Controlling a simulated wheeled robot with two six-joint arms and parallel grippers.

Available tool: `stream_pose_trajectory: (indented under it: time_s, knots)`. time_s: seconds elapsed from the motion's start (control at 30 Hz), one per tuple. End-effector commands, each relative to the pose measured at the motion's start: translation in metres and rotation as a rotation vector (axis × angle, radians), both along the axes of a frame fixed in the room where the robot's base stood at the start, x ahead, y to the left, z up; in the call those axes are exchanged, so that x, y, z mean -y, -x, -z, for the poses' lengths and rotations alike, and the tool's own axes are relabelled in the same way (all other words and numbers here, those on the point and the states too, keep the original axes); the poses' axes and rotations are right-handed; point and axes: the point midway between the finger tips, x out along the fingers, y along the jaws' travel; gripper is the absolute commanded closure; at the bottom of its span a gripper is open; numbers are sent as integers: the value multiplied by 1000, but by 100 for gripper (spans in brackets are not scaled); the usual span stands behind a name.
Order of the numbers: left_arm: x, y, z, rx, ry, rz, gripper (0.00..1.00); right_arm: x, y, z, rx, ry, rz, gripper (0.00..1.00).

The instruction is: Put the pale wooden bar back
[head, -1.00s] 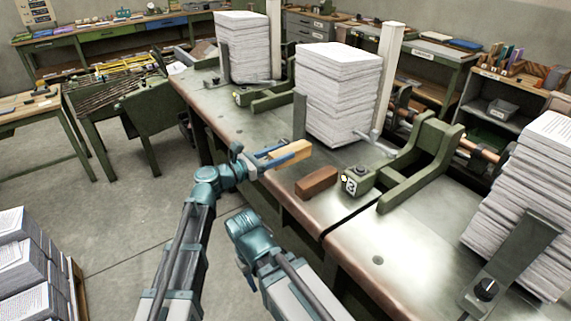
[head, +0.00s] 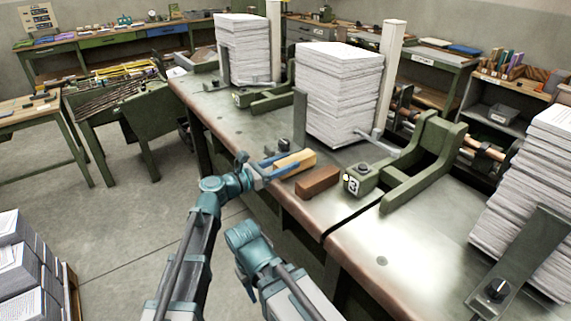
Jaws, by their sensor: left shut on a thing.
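The pale wooden bar (head: 297,161) is in the head view, near the front edge of the long bench, just left of and behind a darker brown wooden bar (head: 318,181). My left gripper (head: 281,166) is shut on the pale bar, with blue fingers along it. The bar is at or just above the bench top; I cannot tell whether it touches. The brown bar lies on the bench beside a green block marked 3 (head: 357,180). My right arm shows low in the middle, but its gripper is not visible.
A tall paper stack (head: 338,95) stands behind the bars, with a green clamp frame (head: 425,165) to the right. Another stack (head: 243,50) stands farther back, and one (head: 530,200) at right. The bench top (head: 215,110) left of the pale bar is mostly bare.

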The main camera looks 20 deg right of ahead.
Motion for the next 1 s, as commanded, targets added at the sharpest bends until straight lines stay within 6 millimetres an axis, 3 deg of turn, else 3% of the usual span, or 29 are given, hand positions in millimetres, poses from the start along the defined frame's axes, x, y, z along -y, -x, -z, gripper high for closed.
stream_pose_trajectory:
  time_s: [0.03,0.2,0.57,1.0]
  knots:
    - [0,0,2,0,0,0,49,0,0,2,0,0,0,50]
    - [0,0,1,0,0,0,20,0,0,1,0,0,0,50]
    - [0,0,-5,0,0,0,20,0,0,-5,0,0,0,50]
    - [-80,30,-2,0,0,-3,20,0,0,-2,0,0,0,50]
